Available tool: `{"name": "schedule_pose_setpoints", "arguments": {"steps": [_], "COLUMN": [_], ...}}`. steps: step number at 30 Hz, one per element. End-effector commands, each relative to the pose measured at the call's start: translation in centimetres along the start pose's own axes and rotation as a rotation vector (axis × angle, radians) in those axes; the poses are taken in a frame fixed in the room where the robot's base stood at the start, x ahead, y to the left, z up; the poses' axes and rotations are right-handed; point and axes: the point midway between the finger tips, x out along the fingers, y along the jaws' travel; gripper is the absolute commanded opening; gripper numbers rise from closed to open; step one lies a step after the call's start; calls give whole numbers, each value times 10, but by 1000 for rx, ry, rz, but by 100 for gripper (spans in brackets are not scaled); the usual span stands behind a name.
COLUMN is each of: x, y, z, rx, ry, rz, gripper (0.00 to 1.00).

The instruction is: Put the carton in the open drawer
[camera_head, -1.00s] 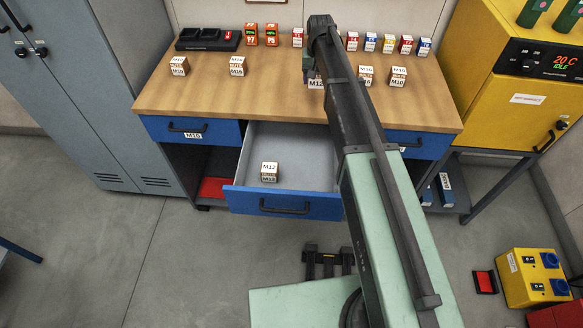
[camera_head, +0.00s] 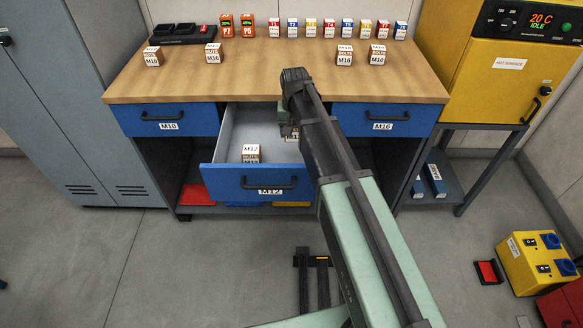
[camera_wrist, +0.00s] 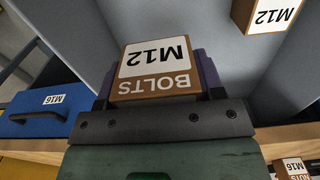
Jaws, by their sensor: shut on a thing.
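My gripper (camera_wrist: 158,80) is shut on a brown-and-white carton (camera_wrist: 155,58) marked M12 BOLTS, held between its two purplish fingers. In the head view my arm hides most of this carton, and the gripper is over the right rear part of the open drawer (camera_head: 262,182). The drawer has a blue front marked M12 and a grey inside, which also surrounds the held carton in the wrist view (camera_wrist: 215,45). Another M12 carton (camera_head: 251,154) stands in the drawer toward the left, apart from the held one. I cannot tell whether the held carton touches the drawer floor.
Shut blue drawers marked M10 (camera_head: 165,118) and M16 (camera_head: 380,118) flank the open one. The wooden bench top (camera_head: 240,80) above carries several cartons, small coloured boxes and a black charger (camera_head: 184,33). A yellow oven (camera_head: 480,70) stands at the right.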

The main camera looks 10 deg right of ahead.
Motion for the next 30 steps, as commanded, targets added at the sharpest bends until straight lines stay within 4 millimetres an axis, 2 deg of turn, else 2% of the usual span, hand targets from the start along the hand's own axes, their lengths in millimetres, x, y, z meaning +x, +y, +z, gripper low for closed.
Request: {"name": "schedule_pose_setpoints", "arguments": {"steps": [1, 3, 6, 12, 19, 25, 30], "x": [35, 56, 73, 74, 117, 112, 116], "y": [0, 0, 0, 0, 0, 0, 0], "z": [0, 0, 0, 0, 0, 0, 0], "rx": [0, 0, 0, 0, 0, 0, 0], "ry": [0, 0, 0, 0, 0, 0, 0], "rz": [0, 0, 0, 0, 0, 0, 0], "gripper": [17, 17, 17, 17, 17, 17, 17]}}
